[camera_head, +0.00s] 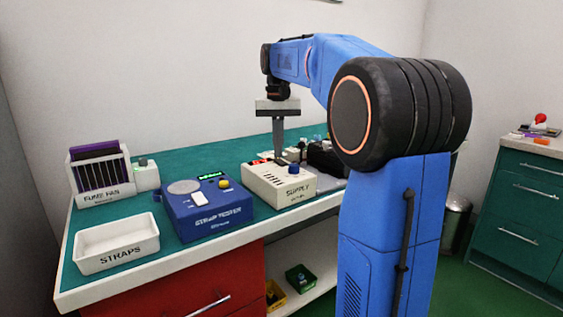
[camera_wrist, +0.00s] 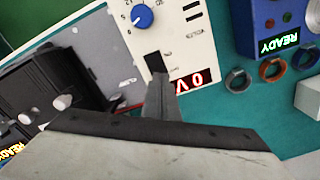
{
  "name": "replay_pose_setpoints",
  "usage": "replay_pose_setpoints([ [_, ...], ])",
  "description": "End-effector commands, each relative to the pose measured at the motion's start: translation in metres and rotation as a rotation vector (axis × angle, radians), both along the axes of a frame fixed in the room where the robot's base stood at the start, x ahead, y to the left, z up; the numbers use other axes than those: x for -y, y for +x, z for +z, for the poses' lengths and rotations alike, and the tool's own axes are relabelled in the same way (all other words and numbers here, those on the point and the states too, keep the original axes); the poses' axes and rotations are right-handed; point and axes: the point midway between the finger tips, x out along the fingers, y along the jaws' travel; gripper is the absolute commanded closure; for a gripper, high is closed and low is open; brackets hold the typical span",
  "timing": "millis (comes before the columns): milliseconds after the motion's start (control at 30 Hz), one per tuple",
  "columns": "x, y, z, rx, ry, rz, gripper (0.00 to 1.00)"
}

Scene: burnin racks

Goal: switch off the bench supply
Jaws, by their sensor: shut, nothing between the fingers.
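The bench supply (camera_head: 270,187) is a cream box marked SUPPLY, standing on the teal bench top right of the blue strap tester. It has a blue knob (camera_wrist: 142,16) and a red display (camera_wrist: 194,82) that reads 0 V in the wrist view. My gripper (camera_head: 279,158) is shut and empty, pointing down over the back part of the supply. In the wrist view my gripper (camera_wrist: 158,82) has its fingertips at a dark rectangular patch on the supply's face. The fingers partly hide that patch, and I cannot tell whether they touch it.
The blue strap tester (camera_head: 207,208) stands left of the supply. A white STRAPS tray (camera_head: 117,244) and a fume fan (camera_head: 102,174) are farther left. A black device (camera_wrist: 70,80) stands close on the supply's other side. Coloured rings (camera_wrist: 237,80) lie on the teal surface.

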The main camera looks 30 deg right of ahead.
Motion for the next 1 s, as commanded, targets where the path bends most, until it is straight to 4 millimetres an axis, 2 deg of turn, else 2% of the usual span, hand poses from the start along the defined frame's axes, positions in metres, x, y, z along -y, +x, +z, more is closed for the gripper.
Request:
replay_pose_setpoints([
  [767, -0.0001, -0.0003, -0.0096, -0.001, 0.0, 0.0, 1.0],
  [1000, 0.0001, 0.0004, -0.0005, 0.0, 0.0, 0.0, 1.0],
])
